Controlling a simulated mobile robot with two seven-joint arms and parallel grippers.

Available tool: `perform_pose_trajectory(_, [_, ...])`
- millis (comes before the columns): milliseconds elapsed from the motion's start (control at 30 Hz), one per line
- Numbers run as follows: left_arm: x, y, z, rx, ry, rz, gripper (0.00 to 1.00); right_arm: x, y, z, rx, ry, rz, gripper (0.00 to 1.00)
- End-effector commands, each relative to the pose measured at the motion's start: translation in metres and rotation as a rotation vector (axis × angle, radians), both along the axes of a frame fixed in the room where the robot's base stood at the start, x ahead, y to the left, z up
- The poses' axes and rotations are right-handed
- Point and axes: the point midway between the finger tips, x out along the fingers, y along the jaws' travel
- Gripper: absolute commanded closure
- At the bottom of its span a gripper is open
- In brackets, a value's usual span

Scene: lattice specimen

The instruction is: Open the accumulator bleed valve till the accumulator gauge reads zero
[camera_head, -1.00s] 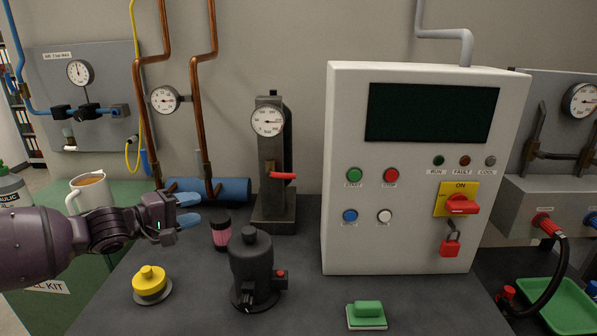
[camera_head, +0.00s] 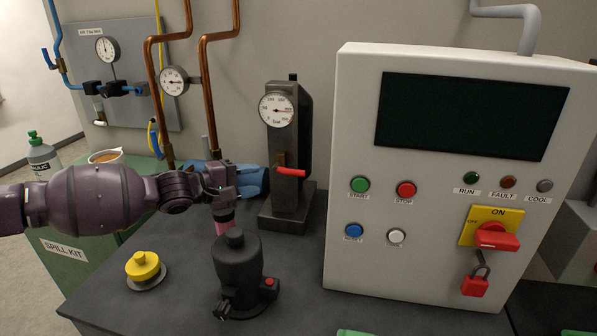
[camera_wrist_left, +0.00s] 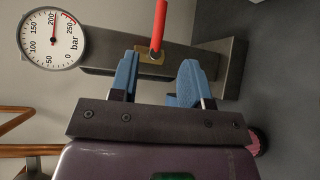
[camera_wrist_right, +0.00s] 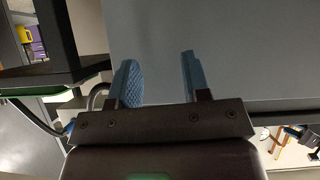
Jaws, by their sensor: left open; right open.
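The accumulator (camera_head: 298,140) is a dark upright block on a stand. Its round white gauge (camera_head: 277,111) also shows in the left wrist view (camera_wrist_left: 52,40), with the needle near 200 bar. The bleed valve has a red lever (camera_head: 291,172), sideways in the head view, and a brass body (camera_wrist_left: 152,57). In the left wrist view the lever (camera_wrist_left: 159,25) stands just beyond the fingertips. My left gripper (camera_head: 262,182) is open and empty, left of the lever, blue fingers towards it. My right gripper (camera_wrist_right: 157,60) is open and empty, seen only in its wrist view.
A white control cabinet (camera_head: 360,270) stands right of the accumulator. A black pump-like unit (camera_head: 237,265) and a yellow knob (camera_head: 143,266) are on the dark bench (camera_head: 185,275). Copper pipes (camera_head: 156,90) rise behind.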

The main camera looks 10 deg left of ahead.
Motion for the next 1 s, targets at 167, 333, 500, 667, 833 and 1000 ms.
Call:
perform_pose_trajectory(167, [0.012,-0.013,-0.003,-0.001,-0.001,-0.002,0.57,0.000,0.000,-0.002,0.000,0.001,0.000,0.57])
perform_pose_trajectory(333, [0.033,-0.034,-0.007,-0.001,-0.001,-0.003,0.57,-0.001,0.000,-0.004,0.000,0.004,0.000,0.57])
perform_pose_trajectory(500, [0.052,-0.054,-0.011,0.000,-0.001,-0.002,0.57,-0.001,0.000,-0.007,0.000,0.006,0.000,0.57])
perform_pose_trajectory(667, [0.066,-0.067,-0.014,0.001,-0.001,-0.001,0.57,-0.002,0.000,-0.009,0.000,0.007,0.000,0.57])
perform_pose_trajectory(833, [0.073,-0.074,-0.015,0.001,-0.001,-0.001,0.57,-0.002,0.000,-0.010,0.000,0.008,0.000,0.57])
perform_pose_trajectory(1000, [0.074,-0.075,-0.015,0.001,-0.001,0.000,0.57,-0.002,0.000,-0.010,0.000,0.008,0.000,0.57])
